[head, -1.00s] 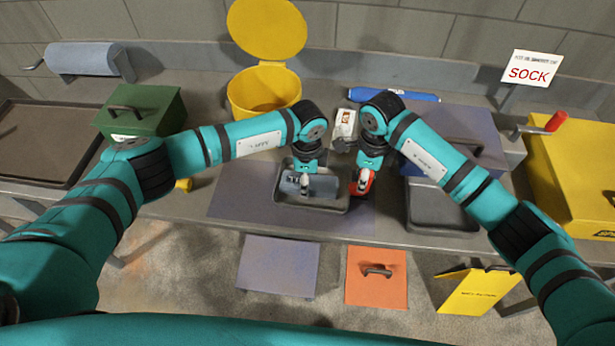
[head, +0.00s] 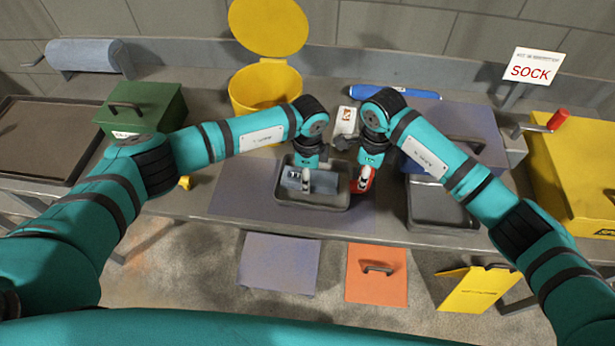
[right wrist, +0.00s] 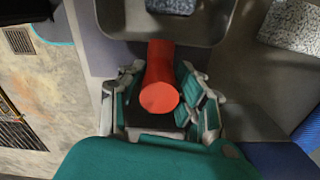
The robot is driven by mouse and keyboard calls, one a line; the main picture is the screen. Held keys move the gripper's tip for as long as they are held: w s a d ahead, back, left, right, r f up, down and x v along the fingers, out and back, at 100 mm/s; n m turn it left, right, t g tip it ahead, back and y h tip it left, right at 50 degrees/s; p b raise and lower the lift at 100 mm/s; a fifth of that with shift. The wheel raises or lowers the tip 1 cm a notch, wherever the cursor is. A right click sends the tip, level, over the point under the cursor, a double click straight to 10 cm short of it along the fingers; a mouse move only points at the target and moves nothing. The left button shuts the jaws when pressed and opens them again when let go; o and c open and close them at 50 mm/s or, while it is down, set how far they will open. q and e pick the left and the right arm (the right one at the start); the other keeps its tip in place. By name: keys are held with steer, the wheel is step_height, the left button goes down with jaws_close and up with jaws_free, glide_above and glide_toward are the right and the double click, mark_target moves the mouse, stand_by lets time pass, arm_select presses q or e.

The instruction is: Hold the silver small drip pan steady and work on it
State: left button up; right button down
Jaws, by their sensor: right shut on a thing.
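The silver small drip pan (head: 330,203) sits on the purple mat at the middle of the bench. It also shows in the right wrist view (right wrist: 120,22), with a red handle (right wrist: 160,78) sticking out from its side. My right gripper (head: 361,184) is shut on the red handle at the pan's right side; its fingers sit on both sides of the handle in the right wrist view (right wrist: 160,100). My left gripper (head: 306,184) points down into the pan at a blue-grey cloth-like piece (head: 322,182). Whether its fingers grip that piece is too small to tell.
A yellow bin (head: 262,92) with raised lid and a green box (head: 140,108) stand left of the pan. A dark tray (head: 440,216) lies to the right. Behind are a white bottle-like item (head: 346,119) and a blue roll (head: 395,92).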

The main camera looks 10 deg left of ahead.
arm_select(q)
steer(key=shift+w, duration=0.45)
steer(key=shift+s, duration=0.15)
steer(key=shift+s, duration=0.55)
steer(key=shift+s, duration=0.1)
steer(key=shift+s+f, duration=0.1)
steer(key=shift+s, duration=0.5)
steer(key=shift+w, duration=0.1)
